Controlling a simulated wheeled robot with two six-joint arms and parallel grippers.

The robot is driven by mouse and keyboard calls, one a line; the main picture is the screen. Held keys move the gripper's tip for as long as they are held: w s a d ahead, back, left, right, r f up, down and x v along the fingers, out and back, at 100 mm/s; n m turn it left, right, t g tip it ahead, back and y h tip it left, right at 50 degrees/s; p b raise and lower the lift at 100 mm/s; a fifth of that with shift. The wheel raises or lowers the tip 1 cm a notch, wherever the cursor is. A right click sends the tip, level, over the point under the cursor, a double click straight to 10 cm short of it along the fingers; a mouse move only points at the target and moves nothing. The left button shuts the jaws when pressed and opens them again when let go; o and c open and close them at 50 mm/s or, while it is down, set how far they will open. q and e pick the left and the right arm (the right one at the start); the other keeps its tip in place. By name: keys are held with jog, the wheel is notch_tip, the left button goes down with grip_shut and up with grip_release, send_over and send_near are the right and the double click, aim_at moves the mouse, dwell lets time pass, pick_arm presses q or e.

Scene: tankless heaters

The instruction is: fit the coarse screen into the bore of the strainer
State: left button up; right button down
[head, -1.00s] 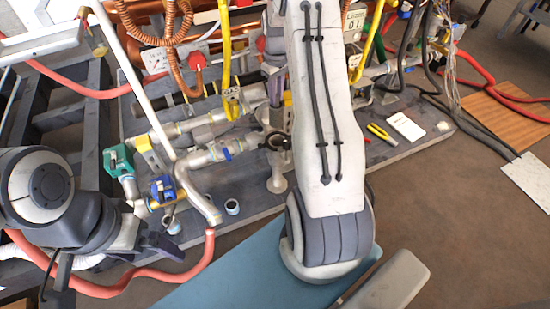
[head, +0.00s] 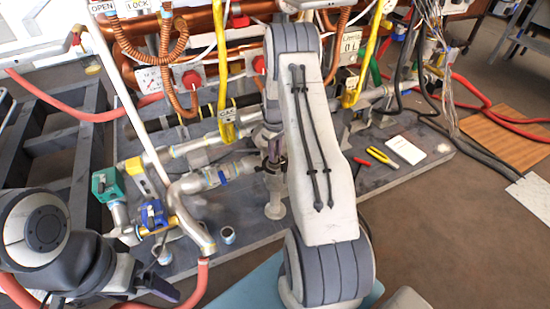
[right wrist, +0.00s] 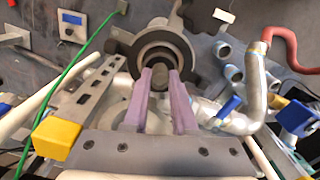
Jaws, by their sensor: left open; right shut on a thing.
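The strainer (head: 276,186) stands upright on the grey bench in the head view, partly hidden behind my right arm. In the right wrist view its round dark collar (right wrist: 138,52) surrounds the bore. My right gripper (right wrist: 160,74) is shut on a small grey cylindrical piece, seemingly the coarse screen (right wrist: 158,82), held over the bore. I cannot tell whether its far end is inside. In the head view the right gripper (head: 270,143) is just above the strainer. My left gripper (head: 160,284) is open at the lower left, away from the strainer.
Pipes with a blue valve (head: 152,214) and a green valve (head: 106,182) lie left of the strainer. A yellow pipe (head: 222,70) hangs behind it. Yellow-handled pliers (head: 381,156) and a white card (head: 405,150) lie on the bench at right.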

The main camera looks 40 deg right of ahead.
jog(key=shift+f, duration=0.75)
jog(key=shift+r, duration=0.1)
jog(key=c, duration=0.7)
grip_release()
